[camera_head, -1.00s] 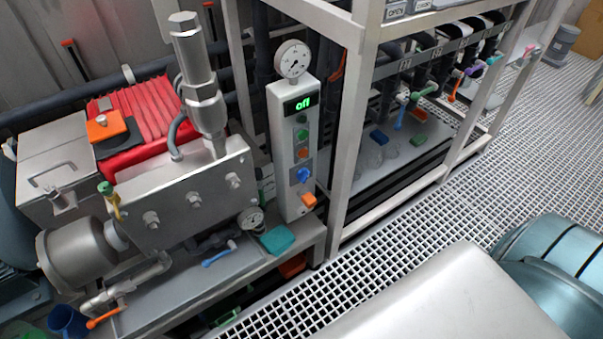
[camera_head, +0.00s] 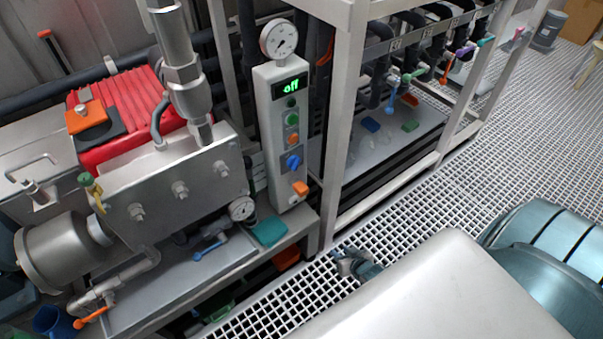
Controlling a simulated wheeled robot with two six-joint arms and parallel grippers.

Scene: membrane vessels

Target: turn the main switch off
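No label shows which one is the main switch. My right gripper (camera_head: 354,264) is a small dark-grey shape over the floor grating, below and right of the box and apart from it. It is partly hidden by my pale body; its fingers cannot be made out. My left gripper is not in view.
A round gauge (camera_head: 279,39) tops the box. A pale frame post (camera_head: 338,130) stands close to its right. The pump block (camera_head: 170,190) and a blue-handled valve (camera_head: 210,249) are to its left. The white floor grating (camera_head: 440,190) in front is clear.

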